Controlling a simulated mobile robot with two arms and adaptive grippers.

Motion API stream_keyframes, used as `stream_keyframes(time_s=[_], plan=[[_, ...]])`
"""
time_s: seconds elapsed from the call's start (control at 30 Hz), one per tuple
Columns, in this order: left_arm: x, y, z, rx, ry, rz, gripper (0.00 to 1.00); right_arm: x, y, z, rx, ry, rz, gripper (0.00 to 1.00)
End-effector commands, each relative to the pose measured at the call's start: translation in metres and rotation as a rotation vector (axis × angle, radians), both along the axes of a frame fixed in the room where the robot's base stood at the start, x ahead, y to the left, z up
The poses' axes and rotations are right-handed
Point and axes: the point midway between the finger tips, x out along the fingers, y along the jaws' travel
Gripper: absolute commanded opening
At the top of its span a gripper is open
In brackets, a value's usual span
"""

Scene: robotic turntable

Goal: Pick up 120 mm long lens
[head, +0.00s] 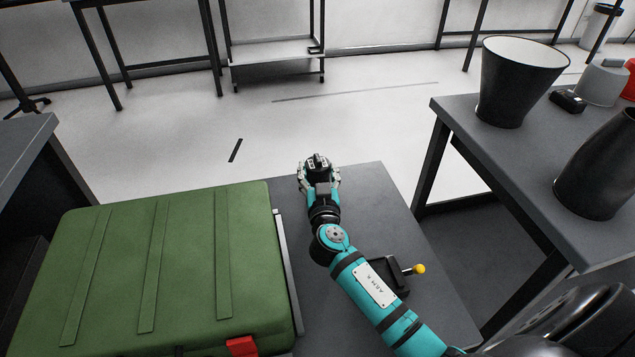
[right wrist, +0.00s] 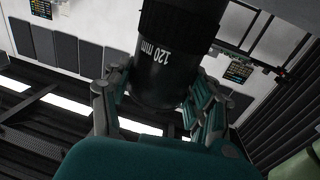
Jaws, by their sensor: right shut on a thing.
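The 120 mm long lens (right wrist: 165,75) is a black cylinder with white "120 mm" lettering in the right wrist view. In the head view its dark top (head: 318,165) shows between the fingers of my right gripper (head: 320,177). My right gripper, also in the right wrist view (right wrist: 163,105), is shut on the lens, with fingers on both sides of it. It is over the far part of the grey table (head: 372,190). Whether the lens touches the table cannot be told. My left gripper is not in view.
A large green case (head: 190,250) with a red latch fills the table's left part. A dark device with a yellow knob (head: 419,269) is beside my right arm. A side table (head: 480,130) at right holds a black flared hood (head: 505,90) and a second black hood (head: 600,170).

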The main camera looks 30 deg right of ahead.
Motion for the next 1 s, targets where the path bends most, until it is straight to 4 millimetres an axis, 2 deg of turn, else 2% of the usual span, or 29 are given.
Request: stream_keyframes(time_s=[0.03, 0.23, 0.67, 0.93, 1.0], plan=[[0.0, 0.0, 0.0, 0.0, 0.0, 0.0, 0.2, 0.0, 0.0, 0.001, 0.0, -0.001, 0.0, 0.24], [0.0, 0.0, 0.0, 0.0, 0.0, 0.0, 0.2, 0.0, 0.0, 0.001, -0.001, -0.002, 0.0, 0.0], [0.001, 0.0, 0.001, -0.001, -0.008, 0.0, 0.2, 0.001, 0.0, 0.012, 0.0, -0.008, 0.0, 0.0], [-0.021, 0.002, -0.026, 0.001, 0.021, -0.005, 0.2, 0.001, 0.0, 0.042, 0.002, -0.009, 0.0, 0.0], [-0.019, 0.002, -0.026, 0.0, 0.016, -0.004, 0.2, -0.012, 0.007, 0.038, 0.003, -0.004, 0.002, 0.0]])
